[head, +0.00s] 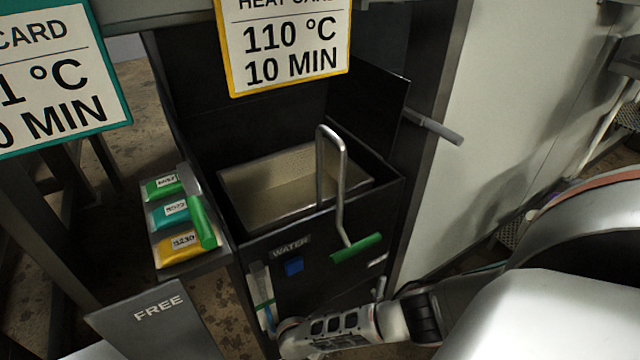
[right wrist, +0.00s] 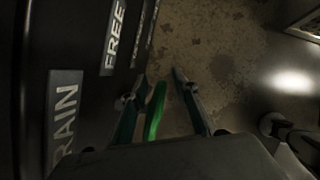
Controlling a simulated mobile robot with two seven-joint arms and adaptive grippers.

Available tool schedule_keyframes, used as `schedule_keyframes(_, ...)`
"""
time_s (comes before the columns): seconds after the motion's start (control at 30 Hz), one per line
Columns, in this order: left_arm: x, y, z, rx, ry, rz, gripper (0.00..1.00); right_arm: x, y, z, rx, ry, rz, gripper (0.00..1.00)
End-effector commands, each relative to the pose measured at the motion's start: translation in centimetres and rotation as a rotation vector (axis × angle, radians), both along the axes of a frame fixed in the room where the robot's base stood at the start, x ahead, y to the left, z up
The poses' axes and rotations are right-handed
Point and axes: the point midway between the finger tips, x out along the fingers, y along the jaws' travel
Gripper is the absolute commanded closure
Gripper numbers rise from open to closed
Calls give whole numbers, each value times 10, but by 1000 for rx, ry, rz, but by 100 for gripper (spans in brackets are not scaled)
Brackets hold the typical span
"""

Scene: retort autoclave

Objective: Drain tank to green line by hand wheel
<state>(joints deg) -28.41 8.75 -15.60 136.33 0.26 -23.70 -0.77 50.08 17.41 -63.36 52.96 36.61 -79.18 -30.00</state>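The dark tank (head: 310,228) has an open top and a WATER label on its front. A narrow upright gauge (head: 258,284) stands at its front left, with a green mark (head: 265,304) across it and blue below; the exact level is too small to read. My right arm reaches in from the right, and its end is low in front of the tank; the fingertips are hidden in the head view. In the right wrist view my right gripper (right wrist: 162,82) is open, with a green bar (right wrist: 155,110) between its fingers, nearer the left one. A DRAIN label (right wrist: 64,115) is left of it. My left gripper is not in view.
A bent metal rod with a green grip (head: 356,248) rises at the tank's front, near a blue button (head: 293,266). Heat card signs (head: 285,45) hang above. A grey handle (head: 434,127) juts right.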

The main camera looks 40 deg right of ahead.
Motion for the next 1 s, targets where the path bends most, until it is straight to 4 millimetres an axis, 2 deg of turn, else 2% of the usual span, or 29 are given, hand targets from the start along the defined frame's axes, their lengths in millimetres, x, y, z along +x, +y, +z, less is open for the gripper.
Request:
schedule_keyframes(0.03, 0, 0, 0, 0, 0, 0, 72, 0, 0, 0, 0, 0, 0, 81)
schedule_keyframes(0.1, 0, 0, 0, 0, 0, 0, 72, 0, 0, 0, 0, 0, 0, 99)
schedule_keyframes(0.13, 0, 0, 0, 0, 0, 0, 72, 0, 0, 0, 0, 1, 0, 100)
schedule_keyframes(0.57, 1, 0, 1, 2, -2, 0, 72, -2, -1, -1, 29, -5, 0, 100)
schedule_keyframes(0.77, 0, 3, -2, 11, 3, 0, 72, -2, -2, -5, 127, -29, -2, 100)
schedule_keyframes(1.0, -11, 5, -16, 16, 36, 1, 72, -6, -2, -17, 309, -67, -3, 100)
